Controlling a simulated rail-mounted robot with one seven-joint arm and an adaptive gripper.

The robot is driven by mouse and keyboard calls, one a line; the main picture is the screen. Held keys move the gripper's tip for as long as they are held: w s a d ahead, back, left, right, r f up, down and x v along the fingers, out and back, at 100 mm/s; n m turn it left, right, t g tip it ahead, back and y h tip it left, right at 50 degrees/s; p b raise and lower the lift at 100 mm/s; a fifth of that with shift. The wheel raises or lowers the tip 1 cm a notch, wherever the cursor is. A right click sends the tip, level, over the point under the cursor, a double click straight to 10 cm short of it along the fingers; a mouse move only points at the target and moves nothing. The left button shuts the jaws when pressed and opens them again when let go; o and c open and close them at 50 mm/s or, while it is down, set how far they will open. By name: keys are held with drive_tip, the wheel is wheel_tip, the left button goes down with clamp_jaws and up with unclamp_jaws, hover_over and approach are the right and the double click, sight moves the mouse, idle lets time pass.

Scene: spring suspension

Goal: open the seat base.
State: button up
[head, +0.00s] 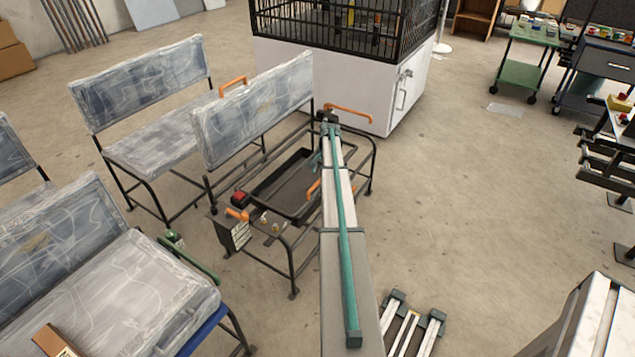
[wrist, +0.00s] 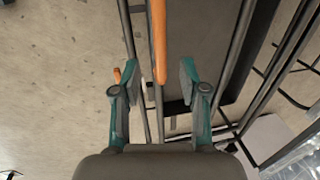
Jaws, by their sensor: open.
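The middle bench has a black metal frame (head: 290,258) with an upright grey padded panel (head: 258,108) and an open dark tray (head: 285,187) where a seat would be. An orange handle bar (head: 314,188) is beside the tray, partly hidden by my arm; which bar shows in the wrist view is unclear. In the wrist view an orange bar (wrist: 158,40) runs down from the top edge between my fingers. My gripper (wrist: 161,78) is open, a finger either side of that bar's lower end, with no visible grip. In the head view my arm mostly hides the gripper.
Padded benches (head: 150,90) stand left. A white cabinet with a black cage (head: 330,75) stands behind.

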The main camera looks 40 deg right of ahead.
sight(317, 183)
drive_tip(key=shift+w+a+f, duration=0.1)
drive_tip(key=shift+w+f, duration=0.1)
drive_tip(key=shift+f, duration=0.85)
drive_tip(key=shift+w+f, duration=0.2)
drive_tip(key=shift+f, duration=0.8)
drive_tip(key=shift+w+a+f, duration=0.1)
drive_tip(key=shift+w+f, duration=0.1)
drive_tip(key=shift+f, duration=0.85)
clamp_jaws()
